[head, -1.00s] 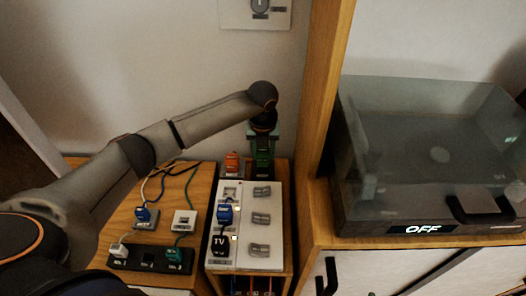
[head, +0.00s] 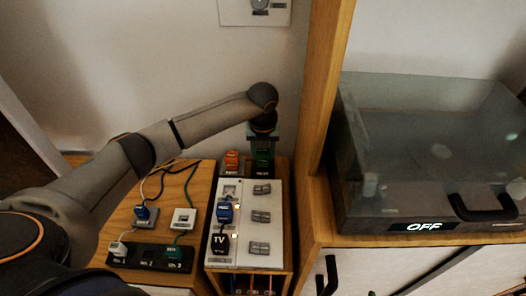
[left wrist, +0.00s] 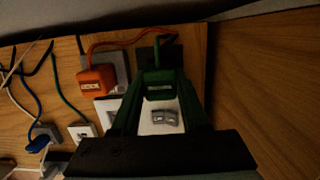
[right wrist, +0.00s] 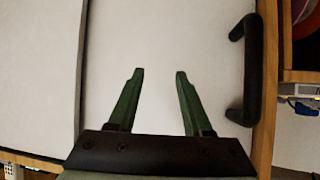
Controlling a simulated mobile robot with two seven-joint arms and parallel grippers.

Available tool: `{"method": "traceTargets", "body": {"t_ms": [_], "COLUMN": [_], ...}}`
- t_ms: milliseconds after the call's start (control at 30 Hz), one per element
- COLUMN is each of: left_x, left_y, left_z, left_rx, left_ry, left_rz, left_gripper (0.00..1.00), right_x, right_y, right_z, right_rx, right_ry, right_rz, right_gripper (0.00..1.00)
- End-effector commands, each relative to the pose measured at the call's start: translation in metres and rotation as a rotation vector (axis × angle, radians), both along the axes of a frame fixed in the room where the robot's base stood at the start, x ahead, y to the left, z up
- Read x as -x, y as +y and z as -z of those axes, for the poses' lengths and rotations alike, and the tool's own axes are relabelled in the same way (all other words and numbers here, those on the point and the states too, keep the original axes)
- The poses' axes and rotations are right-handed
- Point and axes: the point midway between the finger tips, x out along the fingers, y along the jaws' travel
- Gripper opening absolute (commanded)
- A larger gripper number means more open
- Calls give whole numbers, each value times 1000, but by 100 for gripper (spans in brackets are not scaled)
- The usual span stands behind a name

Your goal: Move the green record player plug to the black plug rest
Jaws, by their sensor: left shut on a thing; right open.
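The green record player plug (left wrist: 159,83) is between the fingertips of my left gripper (left wrist: 158,98) in the left wrist view; its green cord runs up from it. In the head view the plug (head: 263,158) is partly hidden by the gripper (head: 263,146). The black plug rest (head: 263,172) is directly under it, at the back of the low cabinet, and its dark pad also shows in the left wrist view (left wrist: 146,54). I cannot tell whether the plug touches the rest. My right gripper (right wrist: 156,100) is open and empty before a pale door.
An orange plug (head: 231,160) stands just left of the green one. A black power strip (head: 150,257) and cords lie on the left. A tall wooden post (head: 318,130) rises close on the right, beside the covered record player (head: 430,160).

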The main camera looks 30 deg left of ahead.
Motion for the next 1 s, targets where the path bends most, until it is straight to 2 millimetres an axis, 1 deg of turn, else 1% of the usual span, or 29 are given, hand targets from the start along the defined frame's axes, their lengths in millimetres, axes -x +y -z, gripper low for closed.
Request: {"method": "traceTargets", "body": {"t_ms": [833, 867, 1000], "left_x": [0, 0, 0], "left_y": [0, 0, 0], "left_z": [22, 21, 21], "left_rx": [1, 1, 1], "left_ry": [0, 0, 0], "left_rz": [0, 0, 0], "left_gripper": [0, 47, 62], "right_x": [0, 0, 0], "right_y": [0, 0, 0], "right_z": [14, 14, 13], "right_rx": [0, 0, 0], "right_ry": [0, 0, 0], "right_rz": [0, 0, 0], "right_gripper": [50, 50, 50]}}
